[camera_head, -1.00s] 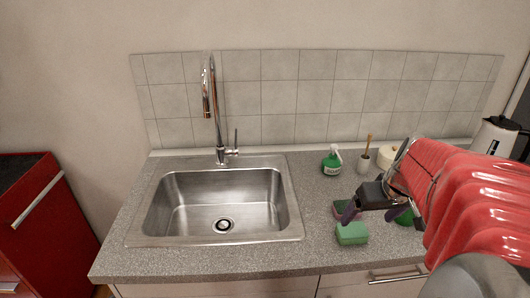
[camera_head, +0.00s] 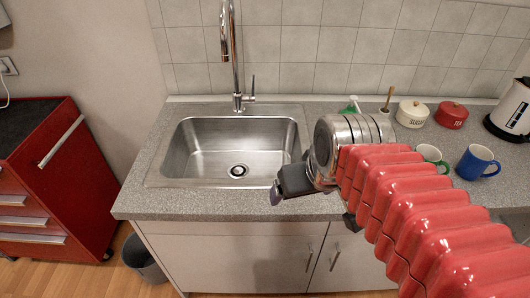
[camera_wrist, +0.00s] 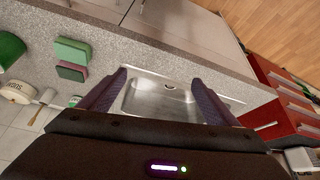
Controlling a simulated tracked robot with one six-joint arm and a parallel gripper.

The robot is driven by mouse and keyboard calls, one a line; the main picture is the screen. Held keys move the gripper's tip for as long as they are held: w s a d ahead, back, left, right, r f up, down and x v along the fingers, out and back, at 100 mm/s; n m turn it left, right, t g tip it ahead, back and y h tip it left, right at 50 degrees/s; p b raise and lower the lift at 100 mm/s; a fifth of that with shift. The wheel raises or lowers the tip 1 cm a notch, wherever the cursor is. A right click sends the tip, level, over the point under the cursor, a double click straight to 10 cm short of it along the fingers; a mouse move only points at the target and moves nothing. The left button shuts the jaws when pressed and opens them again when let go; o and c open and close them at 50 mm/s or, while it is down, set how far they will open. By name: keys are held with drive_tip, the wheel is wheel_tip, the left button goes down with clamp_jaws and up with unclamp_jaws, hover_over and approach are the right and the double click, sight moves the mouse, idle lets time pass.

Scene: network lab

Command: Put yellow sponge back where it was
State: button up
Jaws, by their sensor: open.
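No yellow sponge shows in any view. My gripper (camera_head: 278,190) is at the front right corner of the sink (camera_head: 185,146) in the head view. In the wrist view my gripper (camera_wrist: 159,77) has its two purple-grey fingers spread apart, with nothing between them. The sink (camera_wrist: 160,101) lies below and beyond the fingers. A green sponge (camera_wrist: 72,50) lies on the counter at the left of the wrist view. A second sponge (camera_wrist: 71,71), green and pinkish, lies beside it. Both are hidden behind my arm in the head view.
A green mug (camera_head: 430,154), blue mug (camera_head: 478,162), sugar jar (camera_head: 412,113), red jar (camera_head: 451,115) and kettle (camera_head: 510,108) stand on the right. A green bottle (camera_head: 352,105) and brush (camera_head: 388,97) are behind my arm. The tall faucet (camera_head: 228,45) stands behind the sink.

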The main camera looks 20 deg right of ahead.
drive_tip(key=shift+n, duration=0.3)
drive_tip(key=shift+s+a+f, duration=0.1)
drive_tip(key=shift+s+a, duration=0.5)
drive_tip(key=shift+a, duration=0.35)
drive_tip(key=shift+s+a, duration=0.55)
drive_tip(key=shift+a, duration=0.35)
